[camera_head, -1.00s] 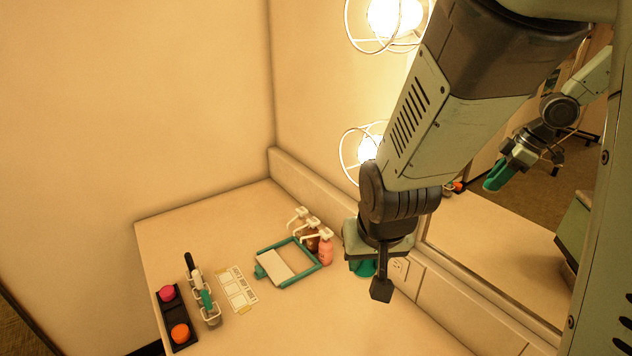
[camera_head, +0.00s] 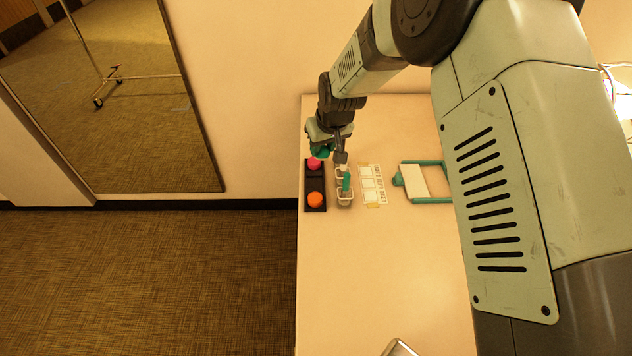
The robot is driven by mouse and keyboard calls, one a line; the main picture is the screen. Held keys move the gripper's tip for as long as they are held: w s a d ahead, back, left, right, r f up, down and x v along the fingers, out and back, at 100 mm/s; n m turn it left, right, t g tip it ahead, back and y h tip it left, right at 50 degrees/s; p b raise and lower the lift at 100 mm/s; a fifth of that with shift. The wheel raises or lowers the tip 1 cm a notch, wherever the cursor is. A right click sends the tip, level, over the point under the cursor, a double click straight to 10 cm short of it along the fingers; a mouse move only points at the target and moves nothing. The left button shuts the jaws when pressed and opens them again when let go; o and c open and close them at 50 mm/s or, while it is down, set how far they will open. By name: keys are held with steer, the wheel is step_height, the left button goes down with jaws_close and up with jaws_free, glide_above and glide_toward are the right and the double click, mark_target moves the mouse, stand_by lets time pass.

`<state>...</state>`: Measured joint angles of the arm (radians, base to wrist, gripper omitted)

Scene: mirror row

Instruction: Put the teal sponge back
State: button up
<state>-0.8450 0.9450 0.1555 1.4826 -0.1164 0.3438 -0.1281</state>
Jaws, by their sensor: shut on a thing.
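The teal sponge (camera_head: 321,152) is only partly visible, in my gripper (camera_head: 328,149) at the far left part of the counter. My gripper is shut on it and hides much of it. The sponge appears just beyond the pink sponge (camera_head: 314,163); its height over the counter is hard to tell. A black tray (camera_head: 306,183) lies at the counter's left edge, with the pink sponge at its far end and an orange sponge (camera_head: 315,200) at its near end. Its middle part shows only black.
A pale rack (camera_head: 344,198) with a teal-handled item stands close right of the tray. A printed card (camera_head: 373,184) and a teal frame (camera_head: 432,201) lie farther right. The near counter (camera_head: 380,270) is mostly clear; a metallic-edged object (camera_head: 399,348) shows at the bottom.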

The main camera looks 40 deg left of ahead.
mark_target(323, 154)
steer(key=shift+s+a+f, duration=0.45)
steer(key=shift+a+f, duration=0.3)
steer(key=shift+a, duration=0.05)
step_height(323, 154, down, 4)
steer(key=shift+f, duration=2.55)
steer(key=shift+f, duration=0.1)
steer(key=o, duration=0.9)
steer(key=shift+o, duration=0.2)
steer(key=v, duration=1.2)
